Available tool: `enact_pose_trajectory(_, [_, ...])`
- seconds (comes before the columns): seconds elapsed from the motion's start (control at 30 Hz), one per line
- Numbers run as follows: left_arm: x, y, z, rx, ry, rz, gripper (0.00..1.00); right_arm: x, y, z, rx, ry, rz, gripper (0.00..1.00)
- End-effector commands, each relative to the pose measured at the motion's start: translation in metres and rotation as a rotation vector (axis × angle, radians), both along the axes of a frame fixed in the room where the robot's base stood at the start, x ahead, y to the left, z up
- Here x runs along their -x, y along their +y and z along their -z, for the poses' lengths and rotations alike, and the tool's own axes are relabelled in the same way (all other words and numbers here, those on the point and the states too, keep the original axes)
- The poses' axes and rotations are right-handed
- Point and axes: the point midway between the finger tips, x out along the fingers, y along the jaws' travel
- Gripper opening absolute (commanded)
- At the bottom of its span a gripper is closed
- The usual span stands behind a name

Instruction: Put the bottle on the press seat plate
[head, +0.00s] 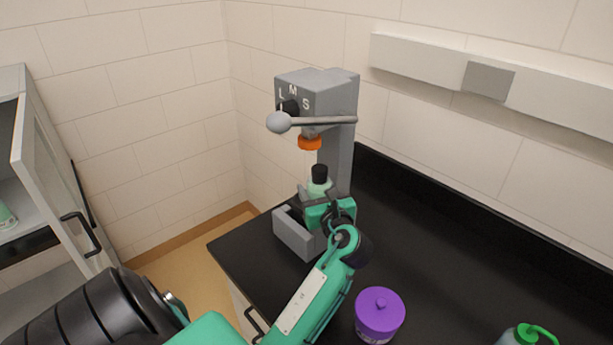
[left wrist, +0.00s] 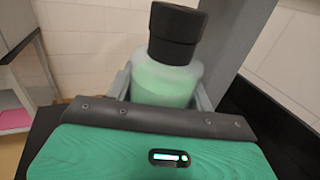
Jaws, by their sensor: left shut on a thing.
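The bottle (head: 319,183) is pale green and translucent with a black cap. It is upright at the press, below the orange press head (head: 310,142). The grey press (head: 340,150) stands at the counter's far corner, with a lever ending in a grey ball. My left gripper (head: 316,203) is shut on the bottle. In the left wrist view the bottle (left wrist: 165,82) stands upright just beyond the gripper's edge, between grey side parts. The seat plate and the bottle's base are hidden by my gripper, so I cannot tell if they touch. My right gripper is out of view.
A purple lidded jar (head: 379,315) stands on the black counter (head: 440,260) at the front. A bottle with a green top (head: 525,335) is at the bottom right. An open cabinet (head: 50,170) is at the left. The counter's middle right is clear.

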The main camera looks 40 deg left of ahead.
Motion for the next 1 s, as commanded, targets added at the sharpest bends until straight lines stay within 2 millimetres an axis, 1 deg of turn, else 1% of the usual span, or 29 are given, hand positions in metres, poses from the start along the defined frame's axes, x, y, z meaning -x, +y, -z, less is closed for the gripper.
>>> enact_pose_trajectory(0.03, [-0.005,0.009,-0.003,-0.003,0.0,0.0,0.19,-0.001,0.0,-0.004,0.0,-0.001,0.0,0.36])
enact_pose_trajectory(0.1, [-0.009,0.017,-0.002,-0.002,-0.001,0.0,0.19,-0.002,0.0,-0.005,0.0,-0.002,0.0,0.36])
enact_pose_trajectory(0.27, [-0.014,0.027,-0.001,-0.001,-0.002,0.001,0.19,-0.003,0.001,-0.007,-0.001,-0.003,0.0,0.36])
enact_pose_trajectory(0.53, [-0.035,0.067,-0.002,-0.001,0.0,0.001,0.19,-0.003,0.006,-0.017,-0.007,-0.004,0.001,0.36])
enact_pose_trajectory(0.57, [-0.034,0.064,0.006,0.001,0.004,0.002,0.19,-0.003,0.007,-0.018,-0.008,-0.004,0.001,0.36])
enact_pose_trajectory(0.63, [-0.033,0.063,0.012,0.0,0.002,0.003,0.19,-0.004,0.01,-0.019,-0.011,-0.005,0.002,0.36])
enact_pose_trajectory(0.77, [-0.033,0.063,0.015,0.0,-0.001,0.003,0.19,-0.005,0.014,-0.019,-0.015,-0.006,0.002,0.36])
enact_pose_trajectory(1.0, [-0.033,0.063,0.017,0.0,0.0,0.003,0.19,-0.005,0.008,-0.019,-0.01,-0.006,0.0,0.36])
